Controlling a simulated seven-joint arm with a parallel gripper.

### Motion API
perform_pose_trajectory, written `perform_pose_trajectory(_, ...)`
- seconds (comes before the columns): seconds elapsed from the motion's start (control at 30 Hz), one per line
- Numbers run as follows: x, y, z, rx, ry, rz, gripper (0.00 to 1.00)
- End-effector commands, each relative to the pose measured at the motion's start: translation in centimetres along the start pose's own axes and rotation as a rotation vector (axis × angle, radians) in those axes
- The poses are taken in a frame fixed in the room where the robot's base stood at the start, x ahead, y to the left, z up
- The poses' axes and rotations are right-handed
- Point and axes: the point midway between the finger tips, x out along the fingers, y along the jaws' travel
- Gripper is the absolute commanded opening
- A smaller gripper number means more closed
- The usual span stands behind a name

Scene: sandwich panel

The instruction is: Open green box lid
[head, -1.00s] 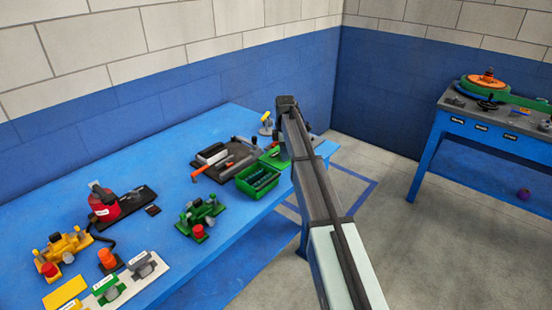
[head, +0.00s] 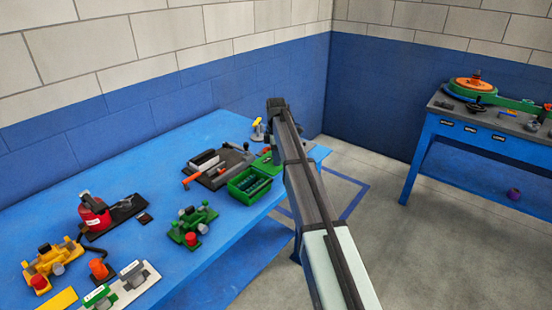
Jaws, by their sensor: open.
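The green box (head: 250,187) sits near the right end of the blue table, just left of my arm. Its top shows several dark compartments, with no cover visible over them. A flat green piece (head: 264,158) lies at its far side, partly behind my arm; I cannot tell if it is the box's lid. My arm reaches from the bottom right up past the box. My gripper's fingers cannot be made out; they are hidden behind the arm links.
The blue table (head: 130,180) also holds a dark tray (head: 218,167) with a red-handled tool, a green clamp device (head: 192,224), a red device (head: 94,212) and a yellow device (head: 50,258). A second workbench (head: 480,125) stands at the right, across clear floor.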

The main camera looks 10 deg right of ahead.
Motion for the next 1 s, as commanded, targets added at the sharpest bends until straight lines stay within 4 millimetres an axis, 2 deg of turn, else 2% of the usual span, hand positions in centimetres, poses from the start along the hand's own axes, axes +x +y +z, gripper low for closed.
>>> perform_pose_trajectory(0.4, -7.8, 0.1, 0.0, 0.0, 0.0, 0.002, 0.5)
perform_pose_trajectory(0.6, -10.8, 0.1, 0.0, 0.0, 0.0, 0.002, 0.5)
perform_pose_trajectory(0.8, -12.3, 0.0, 0.0, 0.0, 0.0, 0.0, 0.5)
perform_pose_trajectory(1.0, -12.6, 0.0, 0.0, 0.0, 0.0, 0.0, 0.5)
